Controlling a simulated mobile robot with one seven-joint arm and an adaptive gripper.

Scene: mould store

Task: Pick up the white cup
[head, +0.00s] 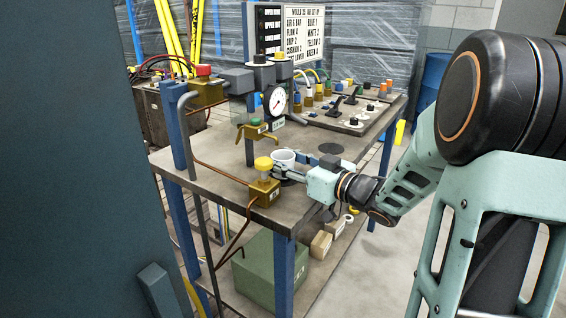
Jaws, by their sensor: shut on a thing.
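The white cup (284,157) stands upright near the front left part of the workbench top (222,164), just behind a brass valve with a yellow knob. My gripper (290,171) reaches in from the right, low over the bench, and its fingers are shut on the cup. The cup's lower part is partly hidden by the fingers and the valve. I cannot tell whether its base touches the bench.
The yellow-knobbed valve (264,184) is close to my fingers. A brass tap (256,132) and a pressure gauge (275,101) stand behind the cup. A dark round disc (330,148) lies to the right. A control panel (352,116) fills the bench's far end.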

